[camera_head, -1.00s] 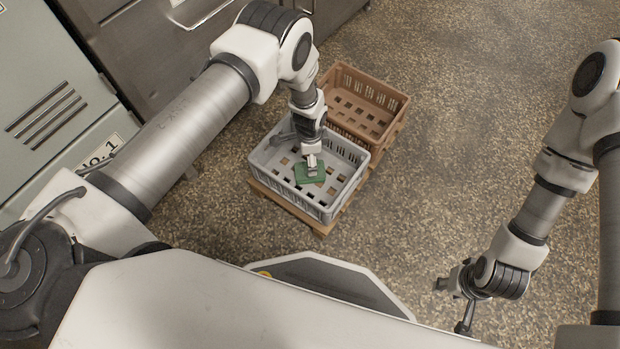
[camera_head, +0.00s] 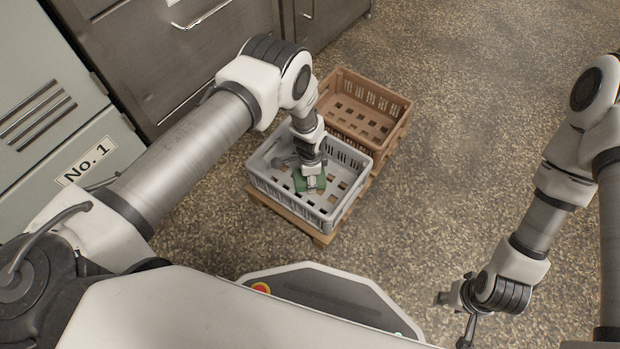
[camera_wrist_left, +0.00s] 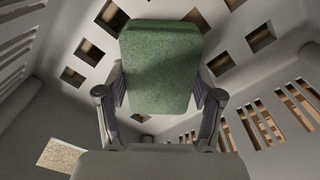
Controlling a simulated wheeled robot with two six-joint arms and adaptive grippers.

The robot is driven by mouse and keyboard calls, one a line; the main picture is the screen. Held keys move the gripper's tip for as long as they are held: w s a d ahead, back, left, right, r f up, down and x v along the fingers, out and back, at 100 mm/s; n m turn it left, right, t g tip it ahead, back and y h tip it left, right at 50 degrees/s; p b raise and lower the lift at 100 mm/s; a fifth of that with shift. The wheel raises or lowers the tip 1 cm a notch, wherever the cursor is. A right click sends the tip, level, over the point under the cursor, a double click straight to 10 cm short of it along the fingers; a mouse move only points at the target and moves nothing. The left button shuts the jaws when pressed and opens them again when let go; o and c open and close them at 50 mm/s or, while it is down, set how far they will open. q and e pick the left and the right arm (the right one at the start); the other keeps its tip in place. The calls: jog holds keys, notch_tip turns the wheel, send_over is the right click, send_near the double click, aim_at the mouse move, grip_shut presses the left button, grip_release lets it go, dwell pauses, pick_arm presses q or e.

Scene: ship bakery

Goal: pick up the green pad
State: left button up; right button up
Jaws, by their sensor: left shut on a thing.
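The green pad (camera_head: 299,183) is in the grey crate (camera_head: 262,178). In the left wrist view the green pad (camera_wrist_left: 160,65) is a speckled block with rounded edges. My left gripper (camera_head: 311,185) is down inside the crate at the pad. In the left wrist view its two fingers (camera_wrist_left: 160,100) are on either side of the pad, shut on it. I cannot tell whether the pad touches the crate floor. My right gripper (camera_head: 456,318) is low at the right, away from the crates, with its fingers spread and nothing between them.
The grey crate sits on a wooden pallet (camera_head: 322,238). A brown crate (camera_head: 398,105) stands right behind it. Metal drawers (camera_head: 180,60) and a grey-green cabinet marked No. 1 (camera_head: 40,60) stand at the left. The speckled floor (camera_head: 480,130) at the right is clear.

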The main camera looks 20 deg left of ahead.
pick_arm(q)
jog(key=shift+c, duration=0.3)
notch_tip(320, 180, up, 10)
jog(key=p, duration=0.5)
jog(key=shift+p, duration=0.35)
